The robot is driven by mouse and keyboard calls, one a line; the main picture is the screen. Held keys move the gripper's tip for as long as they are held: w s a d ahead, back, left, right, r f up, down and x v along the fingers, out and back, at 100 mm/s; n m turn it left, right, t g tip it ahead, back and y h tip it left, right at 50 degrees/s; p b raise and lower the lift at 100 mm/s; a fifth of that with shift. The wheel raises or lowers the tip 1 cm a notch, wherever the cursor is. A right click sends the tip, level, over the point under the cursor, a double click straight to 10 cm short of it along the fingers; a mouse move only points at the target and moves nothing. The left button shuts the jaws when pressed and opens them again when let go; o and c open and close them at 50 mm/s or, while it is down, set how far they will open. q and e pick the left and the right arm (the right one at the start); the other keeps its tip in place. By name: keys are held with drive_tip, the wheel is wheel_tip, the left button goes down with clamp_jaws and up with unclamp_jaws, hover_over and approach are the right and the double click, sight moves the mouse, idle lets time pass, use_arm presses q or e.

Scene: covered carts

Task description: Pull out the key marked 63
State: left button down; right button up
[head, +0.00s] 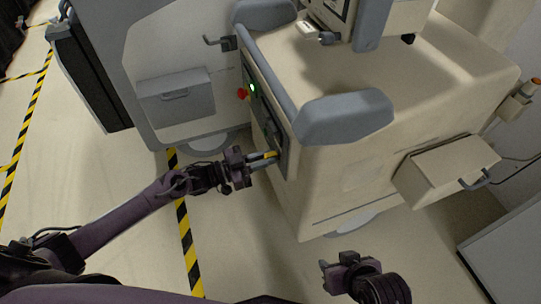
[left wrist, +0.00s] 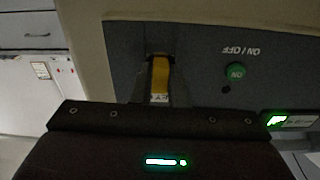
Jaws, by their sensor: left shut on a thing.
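The yellow key (head: 268,155) sits at the dark side panel (head: 281,160) of the beige covered cart. In the left wrist view the key (left wrist: 160,78) stands upright between my fingers, with a small pale label too small to read for sure. My left gripper (head: 262,156) is shut on the key, right at the panel. In the left wrist view its fingers (left wrist: 159,88) close on both sides of the key. The key's far end is hidden against the panel. My right gripper (head: 328,266) is low in the head view, apart from the cart; its jaw opening is unclear.
A green ON/OFF button (left wrist: 235,72) and a lit green display (left wrist: 277,119) are on the panel beside the key. A red knob (head: 243,94) and a grey rail (head: 268,72) are above my left gripper. The floor in front of the cart is clear.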

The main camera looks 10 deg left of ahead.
use_arm(q)
drive_tip(key=shift+s+a, duration=0.1)
drive_tip(key=shift+a, duration=0.05)
drive_tip(key=shift+p+v, duration=0.9)
drive_tip(key=shift+v, duration=1.95)
